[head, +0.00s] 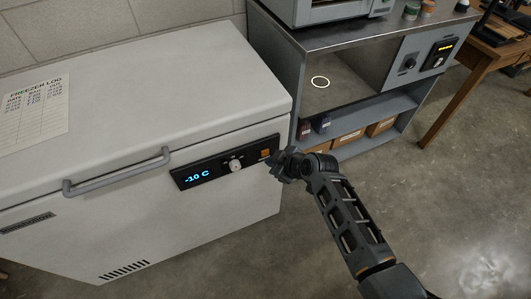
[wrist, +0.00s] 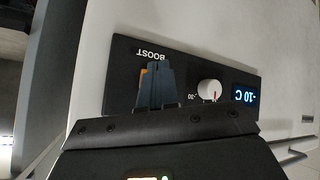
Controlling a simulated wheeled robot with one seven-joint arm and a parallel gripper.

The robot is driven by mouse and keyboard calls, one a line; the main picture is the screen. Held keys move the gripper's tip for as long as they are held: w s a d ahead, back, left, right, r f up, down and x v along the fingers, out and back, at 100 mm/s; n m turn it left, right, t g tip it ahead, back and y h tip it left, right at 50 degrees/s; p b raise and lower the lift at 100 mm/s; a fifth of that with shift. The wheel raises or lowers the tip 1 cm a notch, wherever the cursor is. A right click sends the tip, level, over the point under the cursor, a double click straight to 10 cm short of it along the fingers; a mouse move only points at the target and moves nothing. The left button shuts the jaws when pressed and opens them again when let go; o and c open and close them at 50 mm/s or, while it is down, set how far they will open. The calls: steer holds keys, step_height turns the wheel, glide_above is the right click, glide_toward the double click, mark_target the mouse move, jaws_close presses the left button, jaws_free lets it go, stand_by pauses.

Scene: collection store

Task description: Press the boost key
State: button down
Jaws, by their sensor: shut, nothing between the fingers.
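The boost key is a small orange square (head: 265,152) on the right part of the black control panel (head: 208,172) on the white freezer's front. In the wrist view the key (wrist: 144,78) is mostly hidden behind my fingers, beside the BOOST label. My gripper (head: 277,160) is shut and empty, its fingertips right in front of the key. In the wrist view the shut fingers (wrist: 158,82) overlap the key. I cannot tell whether they touch it. A white knob (head: 235,165) and a blue display reading -10 C (head: 197,177) are on the same panel.
The chest freezer (head: 130,90) has a lid handle (head: 115,172) and a paper log (head: 35,110) on top. A grey bench (head: 340,85) with shelves of boxes stands to the right. A wooden table (head: 480,60) is beyond it. The floor at right is clear.

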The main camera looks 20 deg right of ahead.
steer(key=shift+w, duration=0.15)
steer(key=shift+w+b, duration=0.3)
steer(key=shift+b, duration=0.05)
steer(key=shift+w+b, duration=0.3)
steer(key=shift+w, duration=0.15)
stand_by(0.9)
stand_by(0.3)
steer(key=shift+s+p, duration=0.3)
steer(key=shift+s, duration=0.6)
steer(key=shift+s, duration=0.1)
steer(key=shift+s+p, duration=0.75)
steer(key=shift+s, duration=1.65)
